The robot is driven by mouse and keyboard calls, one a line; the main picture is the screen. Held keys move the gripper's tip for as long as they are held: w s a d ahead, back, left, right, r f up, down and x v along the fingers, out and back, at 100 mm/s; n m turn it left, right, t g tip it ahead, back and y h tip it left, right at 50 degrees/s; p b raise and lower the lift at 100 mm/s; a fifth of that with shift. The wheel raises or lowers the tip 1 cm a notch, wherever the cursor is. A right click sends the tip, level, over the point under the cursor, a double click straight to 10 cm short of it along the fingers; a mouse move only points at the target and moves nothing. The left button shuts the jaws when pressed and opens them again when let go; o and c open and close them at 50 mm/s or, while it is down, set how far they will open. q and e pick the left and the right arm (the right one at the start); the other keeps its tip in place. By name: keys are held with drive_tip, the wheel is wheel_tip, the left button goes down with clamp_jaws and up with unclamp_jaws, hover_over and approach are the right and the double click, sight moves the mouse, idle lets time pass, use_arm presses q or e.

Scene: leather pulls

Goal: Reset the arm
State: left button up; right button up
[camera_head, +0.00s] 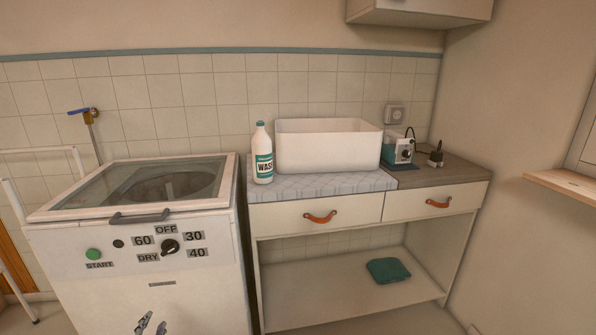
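The tips of my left gripper (152,323) show at the bottom edge of the head view, in front of the white washing machine's lower front. Its two dark fingertips stand apart with a gap between them, and nothing shows in the gap. The rest of my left arm is below the picture. My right gripper and arm are not in view.
The washing machine (200,285) has a closed glass lid. Right of it, a drawer table (345,265) bears a wash bottle (263,160), a white bin (328,150) and a small device (403,152). Both leather-pull drawers look shut. A green cloth (388,270) lies on the lower shelf.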

use_arm(q)
drive_tip(key=s+f+n+g, duration=0.2)
drive_tip(key=s+f+g, duration=0.35)
drive_tip(key=f, duration=0.95)
drive_tip(key=s+d+f+n+g+h, duration=0.15)
drive_tip(key=s+d+f, duration=0.25)
drive_tip(key=s+f, duration=0.5)
drive_tip(key=s+d+f+n+g+h, duration=0.1)
drive_tip(key=s+d+f+n+g, duration=0.15)
drive_tip(key=s+f, duration=0.7)
drive_tip(key=s+d+f+g+h, duration=0.2)
drive_tip(key=s+d+f+g, duration=0.1)
drive_tip(key=s+d+f, duration=0.5)
drive_tip(key=s+a+r+p, duration=0.1)
drive_tip(key=s+r+p, duration=1)
drive_tip(key=r+p, duration=0.4)
drive_tip(key=p, duration=0.4)
drive_tip(key=shift+s+a+r+p, duration=0.15)
drive_tip(key=shift+r+p, duration=0.1)
drive_tip(key=shift+p, duration=0.05)
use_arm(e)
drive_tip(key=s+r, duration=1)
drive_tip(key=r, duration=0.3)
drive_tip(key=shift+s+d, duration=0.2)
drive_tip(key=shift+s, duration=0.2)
use_arm(q)
drive_tip(key=shift+n, duration=0.3)
